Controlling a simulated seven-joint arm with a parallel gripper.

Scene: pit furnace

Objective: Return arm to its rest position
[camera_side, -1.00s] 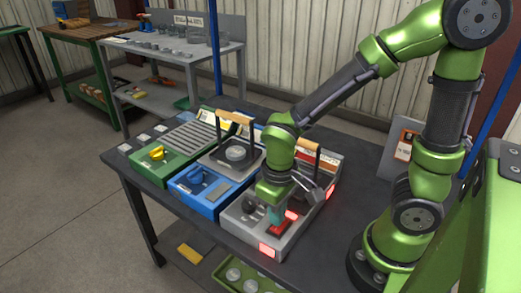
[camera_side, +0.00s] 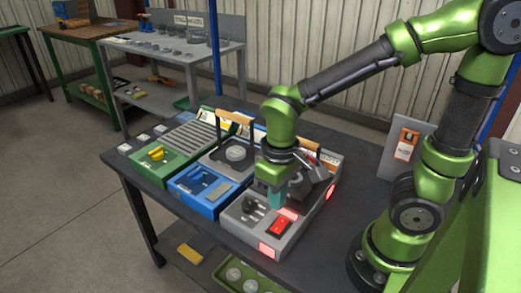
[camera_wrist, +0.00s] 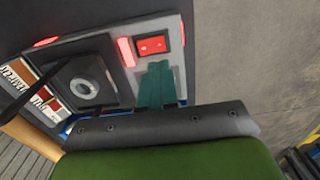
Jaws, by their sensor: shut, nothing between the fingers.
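My gripper (camera_side: 277,196) is shut and empty, with teal fingers pointing down above the grey furnace unit (camera_side: 285,253). In the wrist view the shut fingers (camera_wrist: 156,85) show just below a red switch (camera_wrist: 152,45) on the grey panel. The red switch also shows in the side view (camera_side: 279,227), slightly in front of the fingertips and apart from them. Red lights glow on the unit's front and right side. My wrist hides part of the unit's lid.
A blue unit (camera_side: 205,203) and a green unit (camera_side: 156,168) stand to the left on the dark table (camera_side: 120,160). Wooden handles (camera_side: 236,117) rise near my wrist. A grey panel with an orange-framed label (camera_side: 404,146) stands behind my arm. A shelf bench (camera_side: 180,62) is farther back.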

